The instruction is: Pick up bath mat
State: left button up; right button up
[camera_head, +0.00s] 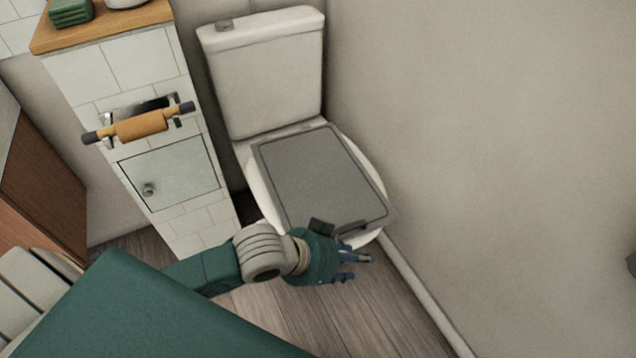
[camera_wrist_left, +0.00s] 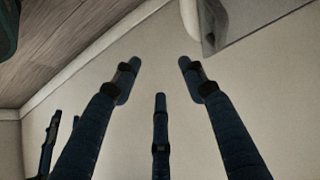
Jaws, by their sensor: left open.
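The bath mat (camera_head: 318,175) is a flat grey rectangle with a darker border. It lies on top of the closed white toilet (camera_head: 265,85), and its near right corner reaches over the lid's edge. My left gripper (camera_head: 357,264) is open and empty, just in front of the mat's near edge. Part of my left wrist overlaps that edge in the head view. In the left wrist view, the open fingers (camera_wrist_left: 158,72) point at the pale wall, and a grey corner that looks like the mat (camera_wrist_left: 232,16) shows at the top right. My right gripper is not in view.
A bare wall (camera_head: 490,130) with a baseboard closes off the right. Wooden floor (camera_head: 385,315) is clear in front of the toilet.

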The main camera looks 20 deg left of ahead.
pick_arm(q)
jog(key=w+a+r+m+h, duration=0.1)
jog(key=w+a, duration=0.1)
jog(key=w, duration=0.1)
send_near(349, 227)
jog(key=b+x, duration=0.1)
jog(key=x, duration=0.4)
jog(key=shift+w+a, duration=0.1)
jog(key=shift+w, duration=0.05)
jog(key=shift+w+d+f+b, duration=0.25)
jog(key=shift+w+f+b, duration=0.05)
jog(key=shift+f+b, duration=0.1)
jog(key=shift+b+x, duration=0.6)
jog(key=shift+x, duration=0.45)
jog(key=x, duration=0.2)
jog(key=shift+d+f+b, duration=0.2)
jog(key=shift+d+b, duration=0.05)
jog(key=shift+b, duration=0.1)
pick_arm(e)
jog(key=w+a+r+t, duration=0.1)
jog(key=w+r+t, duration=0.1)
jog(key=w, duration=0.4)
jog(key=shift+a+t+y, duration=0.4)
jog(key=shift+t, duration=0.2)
pick_arm(q)
jog(key=shift+c, duration=0.5)
